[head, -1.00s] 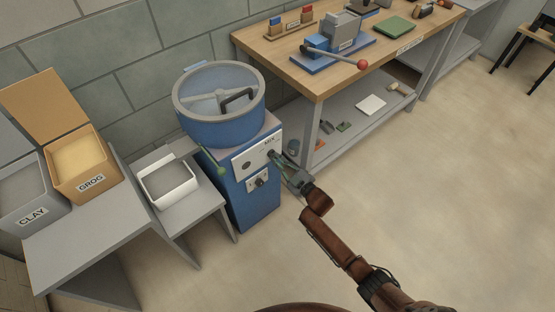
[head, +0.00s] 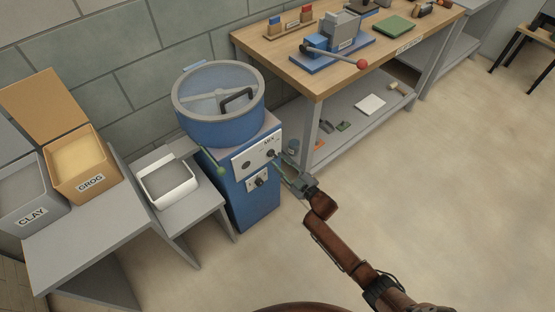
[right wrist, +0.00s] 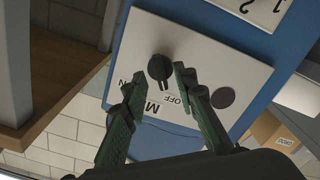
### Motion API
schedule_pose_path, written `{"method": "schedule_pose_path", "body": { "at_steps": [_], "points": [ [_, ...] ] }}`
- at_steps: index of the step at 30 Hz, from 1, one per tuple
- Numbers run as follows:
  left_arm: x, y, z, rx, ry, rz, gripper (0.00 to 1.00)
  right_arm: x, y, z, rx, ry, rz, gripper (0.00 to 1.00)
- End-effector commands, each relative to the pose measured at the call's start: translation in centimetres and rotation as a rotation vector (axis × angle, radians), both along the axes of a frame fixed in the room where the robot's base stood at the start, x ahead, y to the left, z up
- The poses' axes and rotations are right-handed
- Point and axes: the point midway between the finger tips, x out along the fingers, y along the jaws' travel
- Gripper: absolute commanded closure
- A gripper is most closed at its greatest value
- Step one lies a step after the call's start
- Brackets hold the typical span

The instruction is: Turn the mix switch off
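The blue mixer (head: 255,205) carries a white MIX plate (head: 256,153), also seen in the right wrist view (right wrist: 235,70). The dark round mix switch (right wrist: 160,68) sits on this plate, with ON and OFF lettering near it; it also shows in the head view (head: 270,153). Its bar lies toward the MIX lettering; I cannot tell its exact setting. My right gripper (right wrist: 160,92) is open and empty, its green fingers apart on either side of the switch's line and just short of it. In the head view my right gripper (head: 285,165) is right of the plate. My left gripper is out of view.
A dark disc (right wrist: 222,97) is on the same plate. A second plate with a knob (head: 261,182) is below. A green-ended lever (head: 221,171) is at the mixer's left. A wooden workbench (head: 320,85) stands close on the right. Open floor lies in front.

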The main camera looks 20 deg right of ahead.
Motion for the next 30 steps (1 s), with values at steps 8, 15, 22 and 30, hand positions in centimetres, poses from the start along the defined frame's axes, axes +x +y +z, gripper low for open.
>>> {"method": "schedule_pose_path", "body": {
  "at_steps": [8,15,22,30],
  "points": [
    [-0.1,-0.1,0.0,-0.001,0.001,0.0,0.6,-5.6,-2.1,-0.1,0.0,0.002,0.0,0.74],
    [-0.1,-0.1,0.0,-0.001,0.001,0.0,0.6,-8.7,-3.2,-0.1,0.0,0.002,-0.001,0.74],
    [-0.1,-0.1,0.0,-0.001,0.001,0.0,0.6,-9.3,-3.4,0.0,0.001,0.001,-0.001,0.74],
    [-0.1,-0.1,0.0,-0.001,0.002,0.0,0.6,-9.3,-3.4,0.0,0.001,0.001,-0.001,0.74]
  ]
}}
